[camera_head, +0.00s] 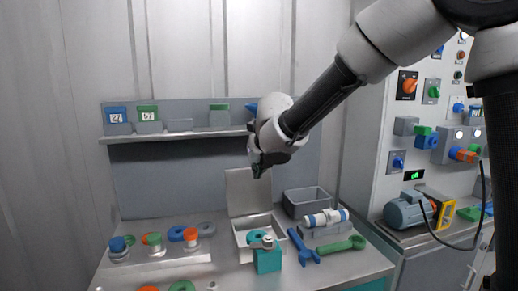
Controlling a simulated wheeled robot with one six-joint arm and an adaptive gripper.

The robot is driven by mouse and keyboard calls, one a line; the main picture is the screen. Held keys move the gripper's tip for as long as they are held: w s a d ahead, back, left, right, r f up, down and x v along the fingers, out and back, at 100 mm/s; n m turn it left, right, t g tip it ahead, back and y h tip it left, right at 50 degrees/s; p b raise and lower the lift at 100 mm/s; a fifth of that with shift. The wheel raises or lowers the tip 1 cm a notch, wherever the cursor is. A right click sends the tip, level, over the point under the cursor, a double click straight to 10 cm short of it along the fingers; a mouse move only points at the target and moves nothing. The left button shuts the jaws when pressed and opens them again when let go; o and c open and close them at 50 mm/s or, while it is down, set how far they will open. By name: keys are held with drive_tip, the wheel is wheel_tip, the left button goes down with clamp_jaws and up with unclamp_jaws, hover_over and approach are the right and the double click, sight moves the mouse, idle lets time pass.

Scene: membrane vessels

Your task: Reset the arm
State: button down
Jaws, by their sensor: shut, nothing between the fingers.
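My arm (325,98) comes in from the upper right and reaches down and left over the workbench. My gripper (257,172) is at its end, small and dark, in front of the bench's back panel. It is shut and holds nothing. It hangs in the air above the open-lidded box, apart from the things on the bench. Its fingers are too small to make out in detail.
A shelf (180,137) is behind; a control panel (393,170) and motor (406,212) stand right.

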wheel_tip(320, 180, up, 7)
drive_tip(key=s+d+f+m+g+h, duration=0.1)
drive_tip(key=s+d+f+m+g, duration=0.15)
drive_tip(key=s+d+m, duration=0.65)
drive_tip(key=s+d+f+m+g+h, duration=0.1)
drive_tip(key=s+d+f+m+h, duration=0.2)
drive_tip(key=d+m, duration=0.7)
drive_tip(key=s+d+m+y, duration=0.1)
drive_tip(key=s+d+m, duration=1.7)
drive_tip(key=s+m, duration=0.2)
drive_tip(key=shift+y, duration=0.4)
